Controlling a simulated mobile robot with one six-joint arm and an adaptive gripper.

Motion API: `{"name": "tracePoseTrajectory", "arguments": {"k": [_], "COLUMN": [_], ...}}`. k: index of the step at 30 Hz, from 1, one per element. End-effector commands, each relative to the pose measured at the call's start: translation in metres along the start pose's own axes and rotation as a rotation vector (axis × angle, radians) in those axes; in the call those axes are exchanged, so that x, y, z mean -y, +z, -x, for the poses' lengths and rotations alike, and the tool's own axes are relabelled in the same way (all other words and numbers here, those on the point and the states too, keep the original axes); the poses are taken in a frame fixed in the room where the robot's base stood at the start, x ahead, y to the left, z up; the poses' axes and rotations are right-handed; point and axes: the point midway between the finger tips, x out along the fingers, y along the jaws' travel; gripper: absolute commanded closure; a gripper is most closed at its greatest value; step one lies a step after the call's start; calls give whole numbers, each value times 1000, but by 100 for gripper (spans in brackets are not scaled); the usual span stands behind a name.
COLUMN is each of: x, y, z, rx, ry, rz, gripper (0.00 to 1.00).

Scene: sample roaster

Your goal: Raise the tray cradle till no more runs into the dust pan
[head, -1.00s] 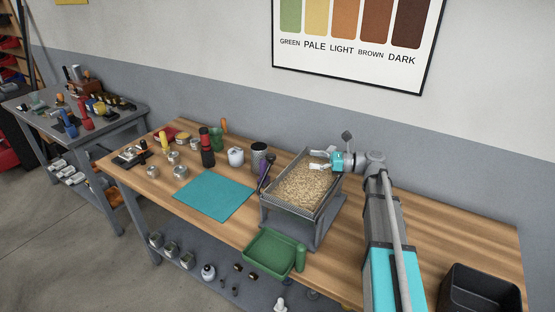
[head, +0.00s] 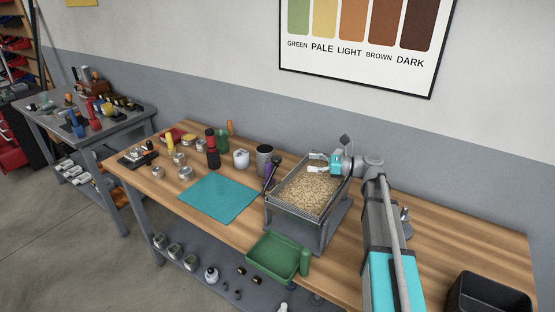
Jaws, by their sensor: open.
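The tray cradle (head: 322,232) is a grey stand on the wooden bench. It bears a wire-sided tray (head: 290,206) holding a broad bed of pale beans (head: 307,188). The tray's near end looks lower, towards the dust pan, but I cannot tell the exact tilt. The green dust pan (head: 272,258) sits at the bench's front edge, just below that near end. Its floor looks bare, and I see no beans falling. My gripper (head: 317,169) is open at the tray's far right corner, over the beans' far end. I cannot tell whether its fingers touch anything.
A teal mat (head: 218,198) lies left of the cradle. A dark cup (head: 264,159), jars and bottles stand behind it. A black bin (head: 488,293) is at the front right. The bench between my arm and that bin is mostly clear.

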Motion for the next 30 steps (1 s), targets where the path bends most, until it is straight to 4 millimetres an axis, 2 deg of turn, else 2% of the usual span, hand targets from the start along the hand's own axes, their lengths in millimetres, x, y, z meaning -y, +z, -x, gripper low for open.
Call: {"name": "tracePoseTrajectory", "arguments": {"k": [18, 24, 30], "x": [0, 1, 1], "y": [0, 0, 0], "z": [-85, -105, -113], "rx": [0, 0, 0], "ry": [1, -1, -2], "rz": [0, 0, 0], "gripper": [15, 15, 15]}}
